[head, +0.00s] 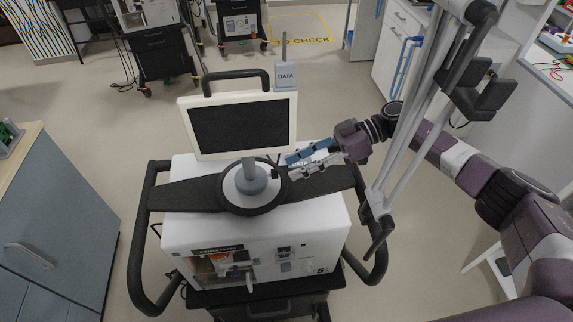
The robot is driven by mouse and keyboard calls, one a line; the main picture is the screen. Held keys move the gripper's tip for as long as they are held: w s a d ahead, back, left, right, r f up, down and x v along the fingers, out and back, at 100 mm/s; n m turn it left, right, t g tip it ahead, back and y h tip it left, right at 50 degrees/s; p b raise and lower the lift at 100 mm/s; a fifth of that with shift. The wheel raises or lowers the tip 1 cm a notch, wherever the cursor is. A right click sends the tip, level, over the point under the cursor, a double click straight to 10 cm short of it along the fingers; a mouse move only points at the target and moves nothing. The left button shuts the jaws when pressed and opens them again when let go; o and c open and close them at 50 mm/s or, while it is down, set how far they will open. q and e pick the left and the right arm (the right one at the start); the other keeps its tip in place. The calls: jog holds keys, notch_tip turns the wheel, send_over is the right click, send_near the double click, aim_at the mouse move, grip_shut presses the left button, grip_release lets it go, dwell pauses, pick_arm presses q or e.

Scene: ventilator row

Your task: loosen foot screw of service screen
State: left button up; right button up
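The service screen (243,128) is a cream-framed dark display with a black handle on top. It stands on a grey post in a round foot (251,190) on the white ventilator housing (190,230). A small dark knob, seemingly the foot screw (274,171), shows at the right of the post. My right gripper (290,167) reaches in from the right, with its blue and pale fingers spread apart. Its tips are close to the right of the knob, and I cannot tell whether they touch it. My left gripper is not in view.
A grey pole with a hinged arm (410,110) stands right of the ventilator, in front of my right arm. Black rails (140,255) flank the cart. A DATA box (286,75) rises behind the screen. A grey cabinet (60,225) is at left. Open floor lies behind.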

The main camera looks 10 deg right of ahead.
aim_at(286, 179)
jog(key=shift+p+x, duration=0.3)
jog(key=shift+x, duration=0.9)
jog(key=shift+s+a+f, duration=0.1)
jog(key=shift+a+f, duration=0.05)
jog(key=shift+a, duration=0.35)
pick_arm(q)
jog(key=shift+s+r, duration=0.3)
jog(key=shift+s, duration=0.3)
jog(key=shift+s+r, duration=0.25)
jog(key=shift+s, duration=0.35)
pick_arm(e)
jog(key=shift+c, duration=0.3)
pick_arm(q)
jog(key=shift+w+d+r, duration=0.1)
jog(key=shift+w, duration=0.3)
pick_arm(e)
grip_shut()
